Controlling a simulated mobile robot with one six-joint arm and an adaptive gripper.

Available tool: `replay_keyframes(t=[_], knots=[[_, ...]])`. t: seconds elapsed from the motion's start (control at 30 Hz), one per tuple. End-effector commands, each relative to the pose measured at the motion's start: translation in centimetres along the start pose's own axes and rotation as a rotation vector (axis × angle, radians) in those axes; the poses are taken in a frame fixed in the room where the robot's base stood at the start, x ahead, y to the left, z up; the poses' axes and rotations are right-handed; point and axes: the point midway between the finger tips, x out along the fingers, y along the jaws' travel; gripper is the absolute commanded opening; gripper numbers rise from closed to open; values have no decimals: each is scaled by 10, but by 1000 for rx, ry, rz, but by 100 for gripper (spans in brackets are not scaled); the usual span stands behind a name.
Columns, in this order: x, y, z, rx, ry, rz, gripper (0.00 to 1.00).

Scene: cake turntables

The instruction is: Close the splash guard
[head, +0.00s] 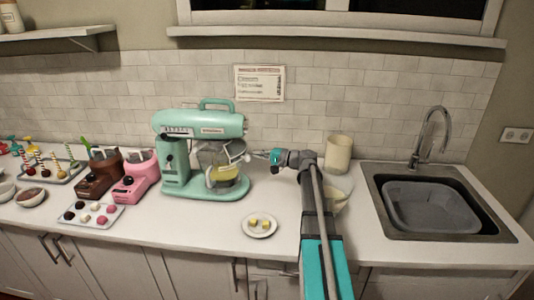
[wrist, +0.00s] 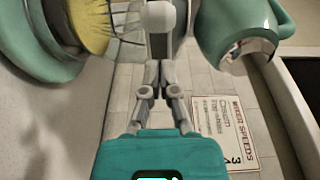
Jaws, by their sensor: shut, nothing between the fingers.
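A mint-green stand mixer (head: 205,122) stands on the counter, with a clear bowl (head: 222,176) of yellow batter under its head. The splash guard (head: 236,152) shows as a pale, see-through piece around the bowl's top; its exact position is hard to tell. My gripper (head: 262,155) is just right of the guard, at about its height. In the wrist view my gripper (wrist: 160,68) is shut and empty, its fingertips just below a pale rounded knob (wrist: 160,16). The yellow batter (wrist: 92,22) shows at upper left and the mixer head (wrist: 236,28) at upper right.
A small plate (head: 259,225) with yellow pieces lies in front of the mixer. A cream canister (head: 338,154) stands behind my arm. A pink machine (head: 137,178) and a brown machine (head: 100,174) stand left. The sink (head: 435,205) is at right.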

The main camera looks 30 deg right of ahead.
Motion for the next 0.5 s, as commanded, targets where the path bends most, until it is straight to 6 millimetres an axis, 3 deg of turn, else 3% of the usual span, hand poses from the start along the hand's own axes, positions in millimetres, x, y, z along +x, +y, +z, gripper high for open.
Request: replay_keyframes(t=[0.2,0.5], knots=[[3,0,15,0,1,0,0],[4,0,17,0,1,0,0]])
